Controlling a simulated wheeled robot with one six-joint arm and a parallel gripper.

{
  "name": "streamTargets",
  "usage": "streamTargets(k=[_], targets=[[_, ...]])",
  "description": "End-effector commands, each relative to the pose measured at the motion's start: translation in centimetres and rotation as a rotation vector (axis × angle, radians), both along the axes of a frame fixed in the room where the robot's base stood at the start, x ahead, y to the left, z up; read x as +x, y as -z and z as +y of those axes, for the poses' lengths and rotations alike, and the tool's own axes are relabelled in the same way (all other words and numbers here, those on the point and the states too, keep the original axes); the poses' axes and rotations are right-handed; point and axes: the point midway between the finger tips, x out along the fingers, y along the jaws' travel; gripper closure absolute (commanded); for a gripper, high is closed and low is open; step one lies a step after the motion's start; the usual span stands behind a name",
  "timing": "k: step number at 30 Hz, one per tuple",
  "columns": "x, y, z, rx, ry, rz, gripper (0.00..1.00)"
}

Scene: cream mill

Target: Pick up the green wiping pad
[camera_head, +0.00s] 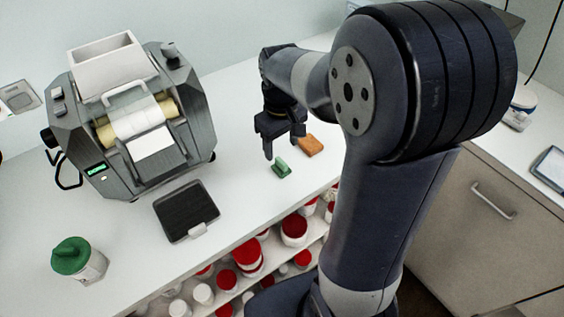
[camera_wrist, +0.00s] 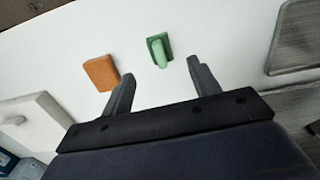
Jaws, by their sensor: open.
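The green wiping pad (camera_head: 281,168) lies on the white counter, a small block with a raised grip on top. In the wrist view the green pad (camera_wrist: 160,50) is beyond the fingertips, nearer the right finger. My gripper (camera_head: 283,145) is open and empty, above the counter just behind the pad in the head view. In the wrist view my gripper (camera_wrist: 160,68) shows both fingers spread apart, with nothing between them. The gripper and pad appear apart.
An orange block (camera_head: 311,146) lies right of the pad. The grey mill (camera_head: 185,95) stands left, with a black tray (camera_head: 187,210) before it. A green-lidded jar (camera_head: 78,258) is at lower left. Red-lidded jars (camera_head: 247,255) fill the shelf below the counter edge.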

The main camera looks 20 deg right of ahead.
Motion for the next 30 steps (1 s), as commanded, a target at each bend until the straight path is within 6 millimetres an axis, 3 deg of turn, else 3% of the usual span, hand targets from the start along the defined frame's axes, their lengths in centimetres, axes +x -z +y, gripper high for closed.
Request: streamTargets(k=[18,26,30], targets=[[0.5,6.7,0.2,-0.001,0.000,0.002,0.42],[0.6,7.1,0.2,-0.001,0.000,-0.001,0.42],[0.6,7.1,0.2,-0.001,0.000,-0.001,0.52]])
